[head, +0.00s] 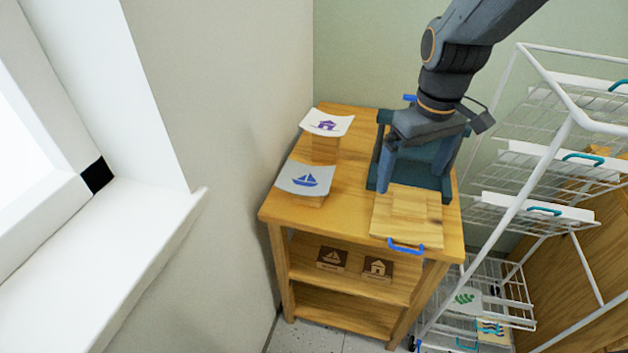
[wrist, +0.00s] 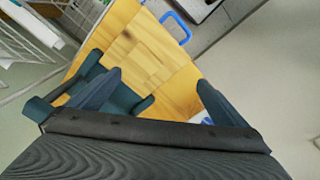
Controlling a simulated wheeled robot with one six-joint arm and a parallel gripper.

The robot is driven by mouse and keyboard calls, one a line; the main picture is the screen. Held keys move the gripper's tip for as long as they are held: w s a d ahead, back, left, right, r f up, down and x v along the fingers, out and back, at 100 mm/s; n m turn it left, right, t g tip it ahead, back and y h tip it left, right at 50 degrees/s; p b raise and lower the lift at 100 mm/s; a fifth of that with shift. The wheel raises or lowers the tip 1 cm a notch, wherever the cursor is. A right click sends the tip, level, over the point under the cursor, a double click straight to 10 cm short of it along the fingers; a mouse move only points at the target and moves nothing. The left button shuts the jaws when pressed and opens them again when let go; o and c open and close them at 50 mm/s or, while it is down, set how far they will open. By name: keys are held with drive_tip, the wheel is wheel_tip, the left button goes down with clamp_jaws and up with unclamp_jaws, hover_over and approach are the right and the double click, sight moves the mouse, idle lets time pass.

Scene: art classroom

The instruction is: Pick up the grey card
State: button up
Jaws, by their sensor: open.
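The grey card (head: 301,179) with a blue sailboat lies on a small wooden block at the table's front left. It looks slightly curved and overhangs the block. My gripper (head: 415,172) is open and empty, pointing down over the teal frame and wooden board, to the right of the card. In the wrist view, my gripper (wrist: 157,92) has its fingers spread over the board. A small white-and-blue patch shows beside the right finger there; I cannot tell which card it is.
A white card (head: 327,122) with a purple house lies on another block behind. A teal frame (head: 433,182) and a wooden board (head: 405,215) with a blue handle stand at the right. A wall borders the table's left; a white wire rack (head: 530,205) stands right.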

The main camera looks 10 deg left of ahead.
drive_tip(key=w+a+f+n+b, duration=0.1)
drive_tip(key=w+a+n+b, duration=0.35)
drive_tip(key=a, duration=0.75)
drive_tip(key=n+g, duration=0.1)
drive_tip(key=n, duration=0.5)
hover_over(307, 179)
drive_tip(key=shift+w+a+f+n, duration=0.15)
drive_tip(key=shift+f+n, duration=0.1)
drive_tip(key=shift+f, duration=0.2)
drive_tip(key=shift+s+f+p, duration=0.2)
drive_tip(key=shift+f+p, duration=0.75)
drive_tip(key=shift+f, duration=2.5)
drive_tip(key=c, duration=0.9)
